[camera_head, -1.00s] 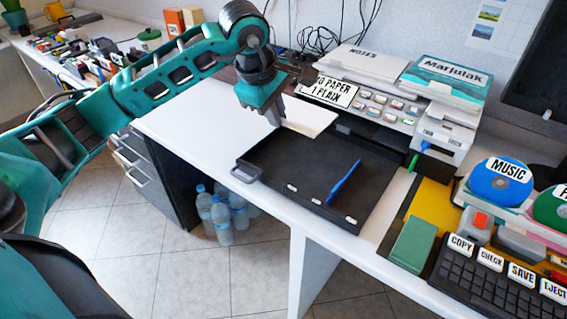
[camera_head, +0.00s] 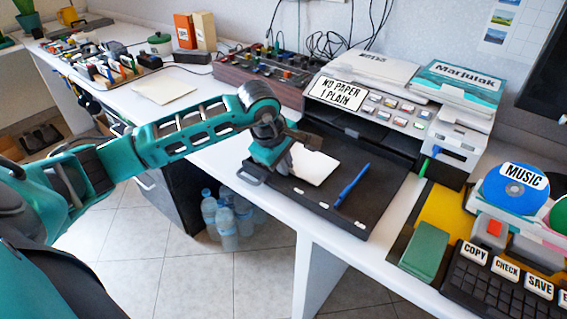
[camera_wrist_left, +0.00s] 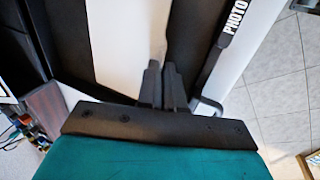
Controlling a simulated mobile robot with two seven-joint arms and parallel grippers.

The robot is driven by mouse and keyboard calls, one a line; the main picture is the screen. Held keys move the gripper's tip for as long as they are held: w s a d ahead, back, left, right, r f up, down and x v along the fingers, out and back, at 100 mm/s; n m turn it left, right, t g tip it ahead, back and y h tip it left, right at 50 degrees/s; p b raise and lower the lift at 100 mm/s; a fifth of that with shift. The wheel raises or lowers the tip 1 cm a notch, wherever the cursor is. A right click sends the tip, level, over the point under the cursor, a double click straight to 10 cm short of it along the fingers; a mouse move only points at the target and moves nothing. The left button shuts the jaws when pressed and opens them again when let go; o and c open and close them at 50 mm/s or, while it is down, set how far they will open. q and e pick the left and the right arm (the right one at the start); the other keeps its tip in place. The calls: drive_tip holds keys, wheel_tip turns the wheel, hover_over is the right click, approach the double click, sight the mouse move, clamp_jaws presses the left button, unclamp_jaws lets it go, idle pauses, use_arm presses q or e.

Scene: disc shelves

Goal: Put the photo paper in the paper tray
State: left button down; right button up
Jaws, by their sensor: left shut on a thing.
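My left gripper (camera_head: 288,164) is shut on a white sheet of photo paper (camera_head: 317,166). The sheet is over the left part of the black paper tray (camera_head: 328,207), which is pulled out below the printer. I cannot tell whether the sheet touches the tray floor. In the left wrist view, the fingers (camera_wrist_left: 160,72) are closed at the edge of the pale sheet (camera_wrist_left: 122,40). The dark tray edge (camera_wrist_left: 212,65) there bears a "PHOTO" label. A blue pen-like object (camera_head: 352,185) lies in the tray, right of the sheet. My right gripper is not in view.
The printer (camera_head: 367,100) behind the tray shows a "NO PAPER 1 PLAIN" sign (camera_head: 341,94). Another pale sheet (camera_head: 163,95) lies on the desk at left. A green block (camera_head: 425,250) and a keyboard (camera_head: 505,268) stand at right. Bottles (camera_head: 227,217) stand on the floor.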

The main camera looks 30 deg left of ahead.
use_arm(q)
drive_tip(key=c, duration=1.6)
unclamp_jaws()
drive_tip(key=shift+o, duration=0.2)
drive_tip(key=shift+r, duration=0.3)
drive_tip(key=p+v, duration=0.2)
drive_tip(key=v, duration=0.9)
drive_tip(key=shift+r, duration=0.2)
drive_tip(key=shift+s, duration=0.15)
